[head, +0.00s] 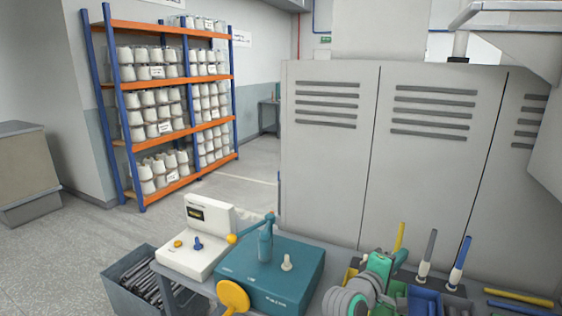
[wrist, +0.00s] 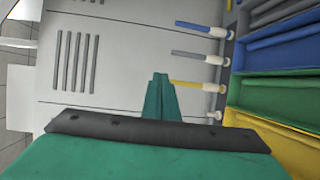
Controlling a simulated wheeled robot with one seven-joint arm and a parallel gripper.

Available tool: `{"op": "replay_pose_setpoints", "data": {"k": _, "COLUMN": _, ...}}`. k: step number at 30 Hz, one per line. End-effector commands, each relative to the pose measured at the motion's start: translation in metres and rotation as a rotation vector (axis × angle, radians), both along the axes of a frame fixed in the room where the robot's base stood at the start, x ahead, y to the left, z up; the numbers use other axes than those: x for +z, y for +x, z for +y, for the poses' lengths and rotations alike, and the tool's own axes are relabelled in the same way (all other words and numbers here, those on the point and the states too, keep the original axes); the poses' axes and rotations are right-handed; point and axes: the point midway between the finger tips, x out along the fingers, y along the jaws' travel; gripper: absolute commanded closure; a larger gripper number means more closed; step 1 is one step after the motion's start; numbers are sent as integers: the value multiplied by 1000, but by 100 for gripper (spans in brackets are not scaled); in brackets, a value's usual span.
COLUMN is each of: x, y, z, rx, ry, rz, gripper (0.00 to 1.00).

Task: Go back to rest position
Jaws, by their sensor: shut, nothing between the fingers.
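My gripper (head: 399,257) is at the lower right in the head view, above the bench beside the bobbins. Its green fingers show together in the middle of the wrist view (wrist: 160,96), shut and empty. A yellow bobbin (head: 399,237), a grey bobbin (head: 429,248) and a blue bobbin (head: 460,256) stand upright near it. The wrist view also shows the blue bobbin (wrist: 195,26), the grey bobbin (wrist: 190,55) and the yellow bobbin (wrist: 190,83). A tray has blue (wrist: 275,45), green (wrist: 265,95) and yellow (wrist: 262,130) compartments; my arm partly hides it in the head view.
A teal machine (head: 270,275) with a lever and a white device (head: 190,245) stand to the left on the bench. A dark bin (head: 140,285) of rods is below. A tall grey cabinet (head: 330,180) rises behind. A shelf of cones (head: 165,81) is far left.

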Motion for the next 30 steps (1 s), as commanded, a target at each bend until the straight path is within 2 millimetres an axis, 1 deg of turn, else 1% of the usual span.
{"op": "replay_pose_setpoints", "data": {"k": 1, "x": -26, "y": -3, "z": 12, "rx": 30, "ry": 21, "rz": -5, "gripper": 100}}
{"op": "replay_pose_setpoints", "data": {"k": 2, "x": -38, "y": -5, "z": 19, "rx": 48, "ry": 33, "rz": -14, "gripper": 100}}
{"op": "replay_pose_setpoints", "data": {"k": 3, "x": -55, "y": -7, "z": 28, "rx": 72, "ry": 52, "rz": -24, "gripper": 100}}
{"op": "replay_pose_setpoints", "data": {"k": 5, "x": -78, "y": -13, "z": 42, "rx": 106, "ry": 79, "rz": -42, "gripper": 100}}
{"op": "replay_pose_setpoints", "data": {"k": 6, "x": -94, "y": -18, "z": 51, "rx": 129, "ry": 100, "rz": -52, "gripper": 100}}
{"op": "replay_pose_setpoints", "data": {"k": 8, "x": -115, "y": -25, "z": 66, "rx": 162, "ry": 132, "rz": -70, "gripper": 100}}
{"op": "replay_pose_setpoints", "data": {"k": 9, "x": -130, "y": -31, "z": 76, "rx": 185, "ry": 156, "rz": -79, "gripper": 100}}
{"op": "replay_pose_setpoints", "data": {"k": 11, "x": -150, "y": -41, "z": 90, "rx": 215, "ry": 189, "rz": -97, "gripper": 100}}
{"op": "replay_pose_setpoints", "data": {"k": 12, "x": -164, "y": -48, "z": 99, "rx": 236, "ry": 216, "rz": -108, "gripper": 100}}
{"op": "replay_pose_setpoints", "data": {"k": 14, "x": -182, "y": -60, "z": 114, "rx": 264, "ry": 254, "rz": -124, "gripper": 100}}
{"op": "replay_pose_setpoints", "data": {"k": 15, "x": -195, "y": -69, "z": 123, "rx": 284, "ry": 281, "rz": -134, "gripper": 100}}
{"op": "replay_pose_setpoints", "data": {"k": 17, "x": -211, "y": -82, "z": 137, "rx": 310, "ry": 322, "rz": -151, "gripper": 100}}
{"op": "replay_pose_setpoints", "data": {"k": 18, "x": -222, "y": -92, "z": 146, "rx": 327, "ry": 351, "rz": -162, "gripper": 100}}
{"op": "replay_pose_setpoints", "data": {"k": 20, "x": -237, "y": -108, "z": 160, "rx": 351, "ry": 394, "rz": -178, "gripper": 100}}
{"op": "replay_pose_setpoints", "data": {"k": 24, "x": -267, "y": -146, "z": 191, "rx": 401, "ry": 503, "rz": -215, "gripper": 100}}
{"op": "replay_pose_setpoints", "data": {"k": 26, "x": -277, "y": -164, "z": 203, "rx": 418, "ry": 552, "rz": -231, "gripper": 100}}
{"op": "replay_pose_setpoints", "data": {"k": 30, "x": -297, "y": -208, "z": 230, "rx": 455, "ry": 666, "rz": -267, "gripper": 100}}
